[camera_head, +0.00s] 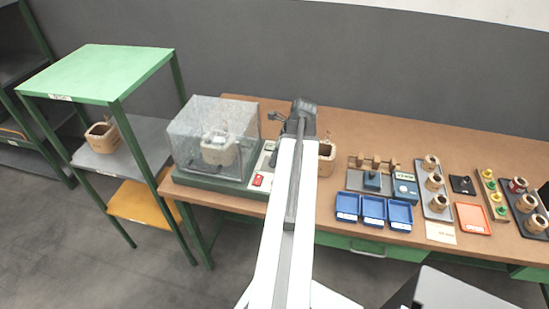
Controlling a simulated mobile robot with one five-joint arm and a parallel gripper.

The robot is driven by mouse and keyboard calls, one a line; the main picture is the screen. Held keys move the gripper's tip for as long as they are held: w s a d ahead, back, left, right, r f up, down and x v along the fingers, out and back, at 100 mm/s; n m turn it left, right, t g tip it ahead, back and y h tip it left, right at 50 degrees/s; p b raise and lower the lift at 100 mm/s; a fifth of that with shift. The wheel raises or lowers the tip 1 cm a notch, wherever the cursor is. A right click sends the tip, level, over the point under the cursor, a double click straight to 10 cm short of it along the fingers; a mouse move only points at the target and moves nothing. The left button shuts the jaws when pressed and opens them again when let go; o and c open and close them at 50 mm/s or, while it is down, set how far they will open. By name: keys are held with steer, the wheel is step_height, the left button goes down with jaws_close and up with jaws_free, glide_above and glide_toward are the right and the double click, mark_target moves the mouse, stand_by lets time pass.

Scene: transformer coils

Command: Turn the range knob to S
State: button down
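My arm reaches up the middle of the view to the bench. No range knob or letter S can be made out; my arm hides part of the panel. A blue meter-like box (404,187) stands further right, its markings too small to read.
Right of my arm are a wooden coil block (326,160), blue trays (373,211), a grey rack of coils (435,190) and an orange tray (472,219). A green-topped shelf (97,72) stands left of the bench (350,130). The bench's back strip is clear.

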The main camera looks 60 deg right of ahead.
steer(key=shift+n, duration=0.3)
steer(key=n, duration=0.1)
steer(key=n+y, duration=0.1)
steer(key=n, duration=0.1)
steer(key=shift+w+d+g, duration=0.1)
steer(key=shift+d+g, duration=0.15)
steer(key=shift+g, duration=0.05)
steer(key=shift+n+g+y, duration=0.4)
steer(key=shift+n, duration=0.95)
steer(key=shift+n+g+y, duration=0.4)
steer(key=shift+n, duration=0.95)
steer(key=c, duration=1.2)
jaws_free()
